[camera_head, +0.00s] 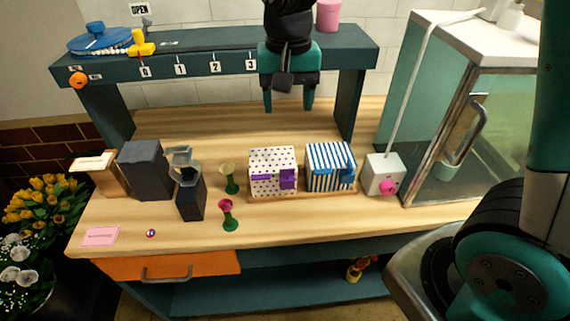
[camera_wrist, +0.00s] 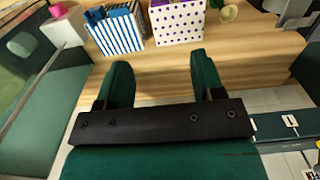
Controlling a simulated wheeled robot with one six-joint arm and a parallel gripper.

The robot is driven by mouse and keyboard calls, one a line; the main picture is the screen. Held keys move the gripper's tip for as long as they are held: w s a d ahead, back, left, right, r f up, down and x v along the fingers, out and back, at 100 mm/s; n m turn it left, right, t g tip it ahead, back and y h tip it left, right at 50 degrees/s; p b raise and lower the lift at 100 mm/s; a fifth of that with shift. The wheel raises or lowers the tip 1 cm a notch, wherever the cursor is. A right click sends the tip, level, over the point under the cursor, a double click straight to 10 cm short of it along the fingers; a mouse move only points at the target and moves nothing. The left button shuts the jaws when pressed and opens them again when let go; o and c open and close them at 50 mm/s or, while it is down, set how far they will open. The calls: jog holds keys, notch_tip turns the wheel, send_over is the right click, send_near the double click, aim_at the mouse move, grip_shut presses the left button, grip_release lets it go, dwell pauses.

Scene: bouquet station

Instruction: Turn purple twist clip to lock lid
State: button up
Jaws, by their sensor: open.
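The purple twist clip (camera_head: 287,179) is on the front of a white box with purple dots (camera_head: 272,160), standing near the middle of the wooden counter. The dotted box also shows at the top of the wrist view (camera_wrist: 178,22), where its clip is not in sight. My gripper (camera_head: 290,105) is open and empty. It hangs above the back of the counter, pointing down, behind and apart from the box. Its two green fingers also show in the wrist view (camera_wrist: 162,85).
A blue-striped box (camera_head: 330,168) with a blue clip stands just right of the dotted box. Green-stemmed pieces (camera_head: 228,215) stand to the left. A white box with a pink knob (camera_head: 382,175) and a glass cabinet (camera_head: 450,130) stand right. A dark shelf (camera_head: 205,68) spans the back.

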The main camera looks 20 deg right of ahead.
aim_at(287, 169)
notch_tip(287, 169, down, 17)
jog(key=p, duration=0.2)
jog(key=shift+f+p, duration=0.1)
jog(key=shift+p, duration=0.25)
jog(key=c, duration=0.9)
